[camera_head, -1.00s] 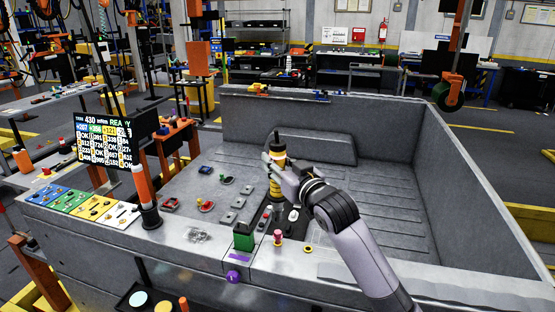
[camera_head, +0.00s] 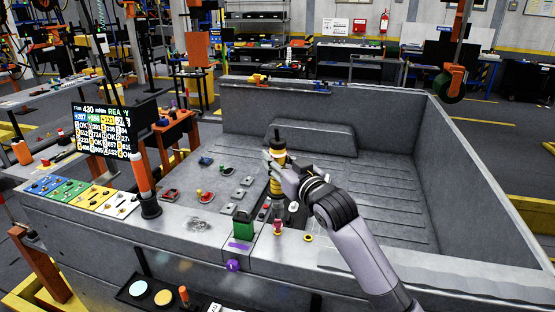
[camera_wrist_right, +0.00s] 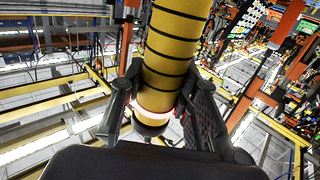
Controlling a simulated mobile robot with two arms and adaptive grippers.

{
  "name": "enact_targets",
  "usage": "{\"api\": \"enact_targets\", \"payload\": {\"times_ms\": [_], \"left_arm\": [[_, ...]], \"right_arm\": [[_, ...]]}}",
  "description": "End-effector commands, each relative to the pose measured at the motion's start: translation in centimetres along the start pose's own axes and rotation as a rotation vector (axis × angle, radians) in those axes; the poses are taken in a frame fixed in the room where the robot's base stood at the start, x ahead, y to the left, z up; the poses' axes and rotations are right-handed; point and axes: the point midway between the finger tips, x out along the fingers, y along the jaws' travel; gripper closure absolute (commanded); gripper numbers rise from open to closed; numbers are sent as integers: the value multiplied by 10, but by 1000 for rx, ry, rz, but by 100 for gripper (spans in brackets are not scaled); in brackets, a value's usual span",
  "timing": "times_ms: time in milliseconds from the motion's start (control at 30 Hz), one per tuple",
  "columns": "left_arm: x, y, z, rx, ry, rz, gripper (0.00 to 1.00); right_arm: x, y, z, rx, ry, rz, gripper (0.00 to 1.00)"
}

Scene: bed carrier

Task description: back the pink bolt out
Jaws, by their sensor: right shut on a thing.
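A small pink bolt (camera_head: 277,228) stands upright on the near rim of the grey truck bed (camera_head: 330,250) in the head view, just right of a green block. My right gripper (camera_head: 275,168) is shut around a yellow, black-banded cylindrical tool (camera_head: 278,187) with a black top. It holds the tool upright behind the bolt and above it in the picture, apart from it. The wrist view shows both fingers (camera_wrist_right: 158,112) against the sides of the yellow tool (camera_wrist_right: 175,50). The tool's lower tip is hard to make out in the head view. My left gripper is not in view.
A green block (camera_head: 243,226) and a purple knob (camera_head: 232,265) are near the bolt. A screen (camera_head: 104,130) and an orange-and-black post (camera_head: 143,180) stand left. Coloured panels (camera_head: 85,192) line the left rim. The bed floor (camera_head: 365,200) is mostly clear at right.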

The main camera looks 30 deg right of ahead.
Motion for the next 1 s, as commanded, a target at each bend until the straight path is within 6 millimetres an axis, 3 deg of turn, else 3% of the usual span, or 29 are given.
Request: {"api": "enact_targets", "payload": {"times_ms": [1000], "left_arm": [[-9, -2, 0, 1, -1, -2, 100]], "right_arm": [[-1, 0, -4, -1, 8, 0, 100]]}}
